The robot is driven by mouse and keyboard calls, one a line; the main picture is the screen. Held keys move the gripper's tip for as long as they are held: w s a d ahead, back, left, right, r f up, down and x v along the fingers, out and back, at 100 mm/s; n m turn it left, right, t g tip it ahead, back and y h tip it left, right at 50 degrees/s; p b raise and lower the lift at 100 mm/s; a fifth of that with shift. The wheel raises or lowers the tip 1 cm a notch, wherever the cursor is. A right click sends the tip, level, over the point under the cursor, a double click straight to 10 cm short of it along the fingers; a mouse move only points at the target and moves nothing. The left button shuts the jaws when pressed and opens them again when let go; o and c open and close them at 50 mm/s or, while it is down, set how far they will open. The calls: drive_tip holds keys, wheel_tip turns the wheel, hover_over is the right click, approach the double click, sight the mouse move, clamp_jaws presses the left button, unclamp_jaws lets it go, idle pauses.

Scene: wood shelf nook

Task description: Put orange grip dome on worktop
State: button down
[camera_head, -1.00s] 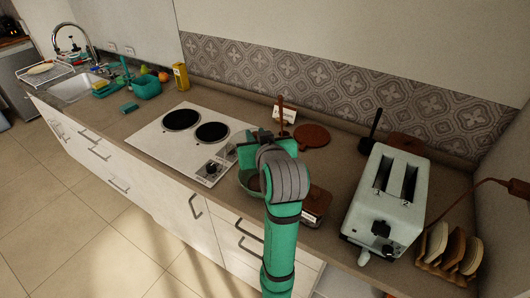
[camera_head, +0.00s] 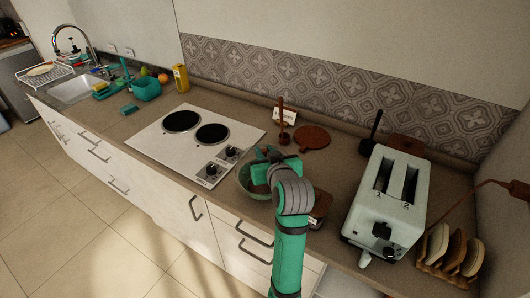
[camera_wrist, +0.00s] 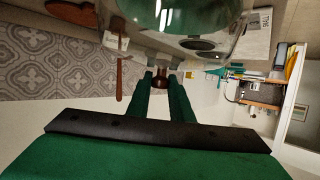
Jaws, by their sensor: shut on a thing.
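The dome (camera_wrist: 225,25) is a clear glass cover with a greenish tint and a brownish-orange grip (camera_wrist: 161,82). In the wrist view my gripper (camera_wrist: 161,76) is shut on this grip, with the glass just beyond the fingertips. In the head view the dome (camera_head: 247,184) shows partly below and left of my gripper (camera_head: 268,160), between the hob and the toaster; my wrist hides part of it. The brown worktop (camera_head: 335,172) runs under and around it. I cannot tell whether the dome's rim touches the worktop.
A white hob (camera_head: 163,140) lies left and a white toaster (camera_head: 387,205) stands right. Behind are an upright brown wooden tool (camera_head: 282,125), a small card (camera_head: 284,115) and a round brown board (camera_head: 312,137). A brown-topped container (camera_head: 320,204) is close to my wrist.

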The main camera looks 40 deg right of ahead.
drive_tip(key=shift+f, duration=0.5)
drive_tip(key=c, duration=1.6)
unclamp_jaws()
drive_tip(key=shift+r, duration=0.1)
drive_tip(key=shift+s+r, duration=0.25)
drive_tip(key=shift+r, duration=0.3)
drive_tip(key=v, duration=1.1)
drive_tip(key=shift+s+a, duration=0.2)
drive_tip(key=shift+a, duration=0.05)
drive_tip(key=shift+f, duration=0.1)
